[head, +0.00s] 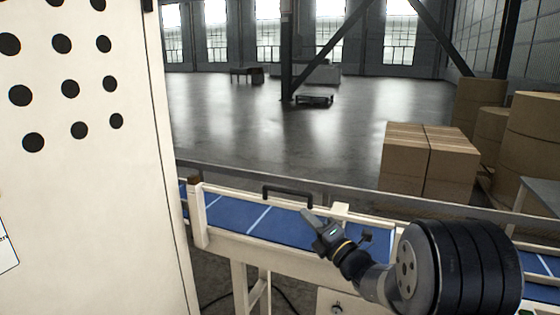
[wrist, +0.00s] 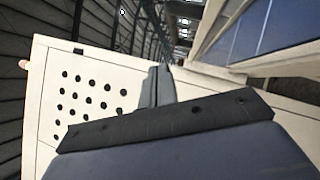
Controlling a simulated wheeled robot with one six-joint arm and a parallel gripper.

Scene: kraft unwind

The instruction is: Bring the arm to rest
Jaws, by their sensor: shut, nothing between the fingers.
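My gripper (head: 308,217) is at the lower middle of the head view, in front of the blue conveyor belt (head: 283,224). Its fingers point up and to the left, and nothing is between them. In the wrist view the gripper's fingers (wrist: 158,85) are together, with the cream panel with black holes (wrist: 97,85) behind them. My arm reaches in from the lower right of the head view. I cannot tell how far the fingertips are from the belt's frame.
The tall cream cabinet (head: 85,190) fills the left side. A dark handle (head: 288,193) stands at the belt's far edge. Cardboard boxes (head: 430,162) and large brown rolls (head: 535,140) stand at the right. The grey floor (head: 270,125) beyond the conveyor is mostly open.

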